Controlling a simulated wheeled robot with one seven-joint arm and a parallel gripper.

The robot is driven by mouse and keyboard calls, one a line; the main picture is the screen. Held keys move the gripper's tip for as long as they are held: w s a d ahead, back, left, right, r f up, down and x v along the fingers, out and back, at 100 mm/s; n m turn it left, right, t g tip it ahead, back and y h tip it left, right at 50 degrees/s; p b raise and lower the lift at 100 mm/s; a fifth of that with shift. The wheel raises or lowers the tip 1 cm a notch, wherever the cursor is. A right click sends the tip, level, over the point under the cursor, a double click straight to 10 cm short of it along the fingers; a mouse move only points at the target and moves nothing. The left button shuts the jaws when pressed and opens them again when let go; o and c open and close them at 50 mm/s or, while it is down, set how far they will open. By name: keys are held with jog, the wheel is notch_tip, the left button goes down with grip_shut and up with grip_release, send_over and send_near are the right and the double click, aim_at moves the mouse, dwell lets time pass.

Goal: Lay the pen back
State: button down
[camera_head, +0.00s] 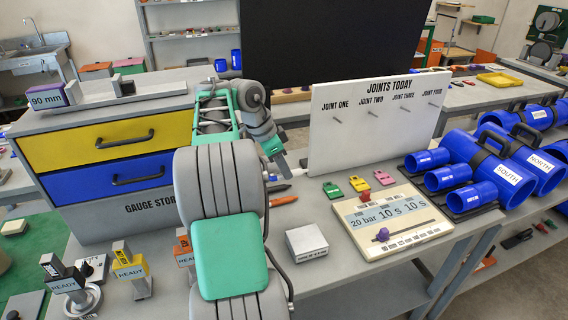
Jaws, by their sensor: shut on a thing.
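My gripper (279,168) points down over the bench, left of the white joints board, with its arm partly in front of it. It is shut, and a slim dark pen with an orange end (279,188) shows at its fingertips. Where the fingers meet the pen is too small to see clearly. The pen is close above or at the bench top; I cannot tell whether it touches. A slim orange piece (284,201) lies on the bench just in front of the pen, partly hidden by my arm.
The joints board (372,145) with pegs stands behind right. Green, yellow and pink tags (357,184) lie before it. A control panel (395,220), a grey block (307,243) and blue pipes (470,190) stand right. Gauge drawers (105,145) and READY stands (130,268) are left.

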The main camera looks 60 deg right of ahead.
notch_tip(320, 180, down, 16)
jog(key=shift+f+b, duration=0.2)
jog(key=shift+b, duration=0.7)
jog(key=c, duration=1.2)
grip_release()
jog(key=shift+c, duration=0.2)
